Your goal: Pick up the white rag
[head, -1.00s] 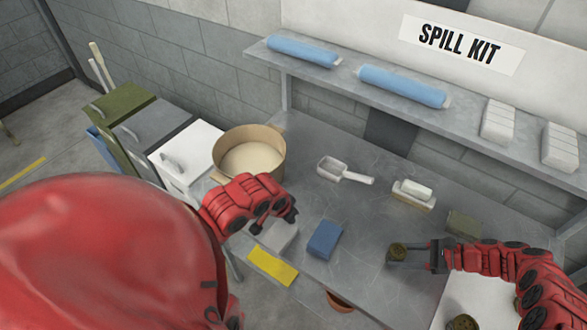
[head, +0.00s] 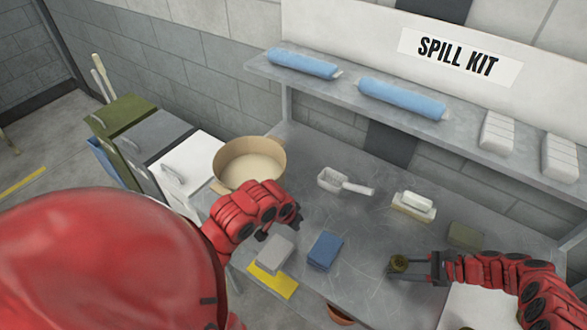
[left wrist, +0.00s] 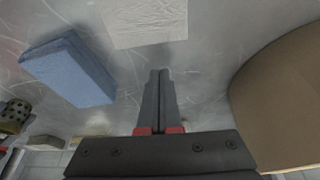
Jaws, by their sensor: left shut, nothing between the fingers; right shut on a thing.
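The white rag (head: 275,252), a folded pale block, lies on the metal table between my left gripper and a yellow piece. It also shows at the top of the left wrist view (left wrist: 145,22). My left gripper (head: 264,236) is shut and empty just behind the rag; in the left wrist view its closed fingertips (left wrist: 160,73) are apart from it. My right gripper (head: 408,268) is shut on a small round olive-brown thing (head: 398,263) at the right of the table, seen too at the left wrist view's left edge (left wrist: 14,116).
A blue folded block (head: 325,250) lies right of the rag, and a yellow flat piece (head: 273,283) in front. A tan round tub (head: 248,163) stands behind my left gripper. A scoop (head: 345,183), a brush-like block (head: 413,205) and a green block (head: 465,235) lie farther back.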

